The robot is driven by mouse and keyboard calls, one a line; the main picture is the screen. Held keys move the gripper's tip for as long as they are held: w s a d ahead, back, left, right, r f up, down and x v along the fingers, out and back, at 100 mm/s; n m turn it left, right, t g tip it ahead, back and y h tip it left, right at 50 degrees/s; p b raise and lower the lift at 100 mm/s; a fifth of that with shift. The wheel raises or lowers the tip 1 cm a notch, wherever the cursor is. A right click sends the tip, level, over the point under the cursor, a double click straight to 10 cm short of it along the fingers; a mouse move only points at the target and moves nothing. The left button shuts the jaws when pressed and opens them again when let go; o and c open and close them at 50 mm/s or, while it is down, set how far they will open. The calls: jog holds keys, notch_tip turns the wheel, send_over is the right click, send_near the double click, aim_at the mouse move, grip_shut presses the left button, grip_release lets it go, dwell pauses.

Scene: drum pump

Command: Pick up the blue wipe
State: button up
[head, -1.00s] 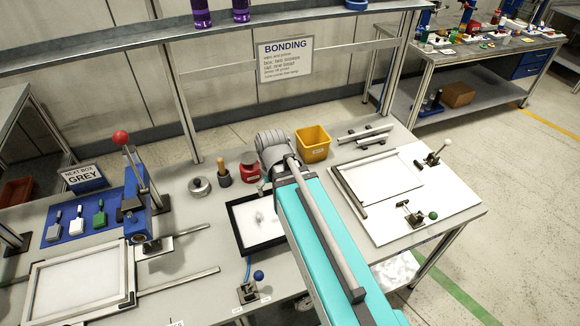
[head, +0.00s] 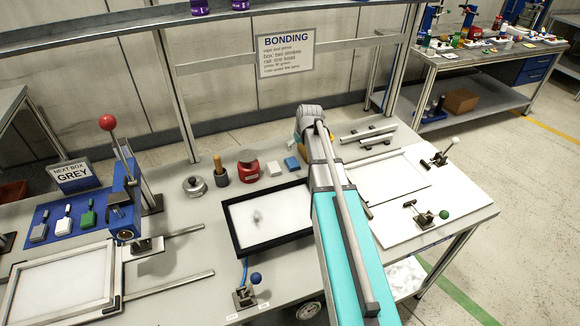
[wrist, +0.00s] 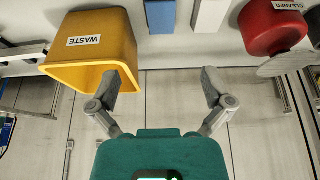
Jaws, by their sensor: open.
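The blue wipe (head: 291,163) is a small flat blue block on the bench, just left of my arm in the head view. It also shows at the top middle of the wrist view (wrist: 160,16), cut off by the edge. My gripper (wrist: 160,78) is open and empty, its two fingers spread apart in the wrist view. The wipe appears beyond the gap between the fingertips, not touching them. In the head view my arm hides the fingers.
A white block (head: 273,170) lies beside the wipe. The yellow WASTE bin (wrist: 95,45) stands close to one finger. The red CLEANER container (wrist: 272,27) is on the other side. A black-framed tray (head: 268,217) lies nearer the bench's front.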

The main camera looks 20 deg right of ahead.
jog(key=shift+f, duration=0.1)
jog(key=b, duration=0.8)
send_over(293, 163)
jog(key=s, duration=0.2)
notch_tip(293, 163, down, 8)
jog(key=shift+s+d+r, duration=0.1)
jog(key=shift+b+x, duration=2.4)
jog(key=shift+x, duration=0.2)
jog(key=c, duration=0.9)
